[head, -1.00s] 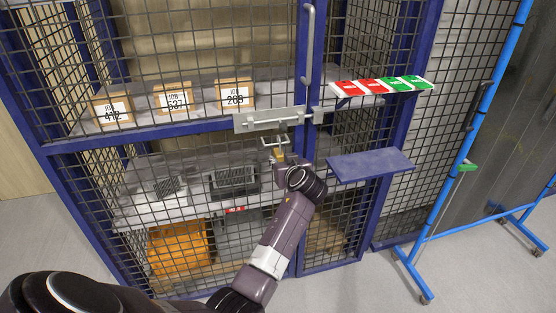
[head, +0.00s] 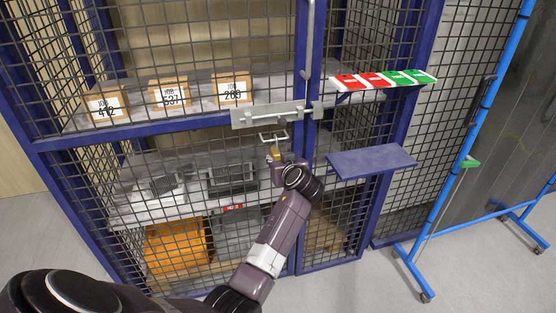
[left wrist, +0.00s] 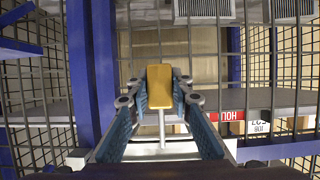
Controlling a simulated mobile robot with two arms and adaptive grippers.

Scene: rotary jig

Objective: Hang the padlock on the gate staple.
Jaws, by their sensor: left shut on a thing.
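The brass-yellow padlock (head: 276,155) is at the tip of my left gripper (head: 280,160), just below the gate's latch plate. In the left wrist view the padlock (left wrist: 168,87) sits between the two blue-padded fingertips (left wrist: 158,100), and my left gripper is shut on it. A thin silver bar, apparently its shackle, runs down from it in that picture. A pale rectangular loop, apparently the gate staple (head: 273,139), projects under the grey plate (head: 265,115), just above the padlock. I cannot tell whether the shackle is around the staple. My right gripper is out of view.
The blue-framed mesh cage holds numbered boxes (head: 169,95) and an orange bin (head: 176,248). A small blue shelf (head: 371,162) juts out right of my gripper. Red and green cards (head: 384,80) lie above it. A blue wheeled rack (head: 456,175) stands at right.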

